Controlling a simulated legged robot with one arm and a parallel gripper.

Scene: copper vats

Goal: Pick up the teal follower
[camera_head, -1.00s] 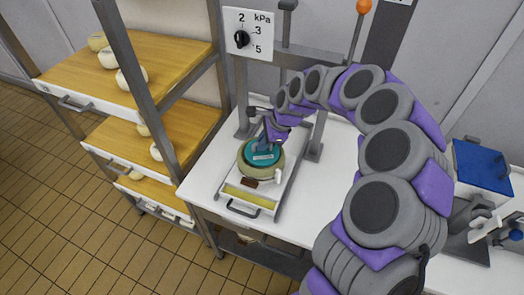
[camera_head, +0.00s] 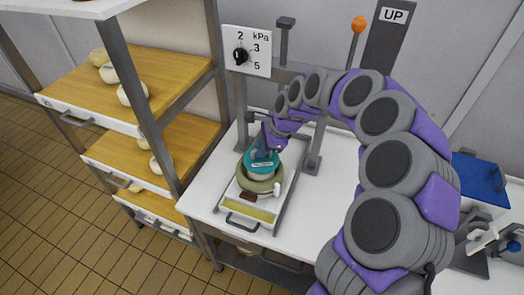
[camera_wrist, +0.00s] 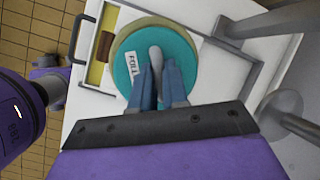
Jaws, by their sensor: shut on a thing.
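The teal follower (camera_head: 262,162) is a round disc with a white label, set at the top of a pale green-beige round mould (camera_head: 258,183). In the head view it appears raised a little above the mould's rim. The wrist view shows the teal disc (camera_wrist: 178,78) with part of its label readable and a grey upright knob (camera_wrist: 155,58) at its middle. My gripper (camera_head: 268,146) is over the disc, and its blue fingers (camera_wrist: 158,82) are shut on the knob. The mould stands on a tray in the press frame.
The press frame (camera_head: 313,150) has metal posts and a crossbar around the mould, with a kPa dial (camera_head: 246,52) above. A lever with an orange knob (camera_head: 358,23) stands behind. Wooden shelves (camera_head: 130,75) with pale rounds are at left. A blue-topped box (camera_head: 478,183) is at right.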

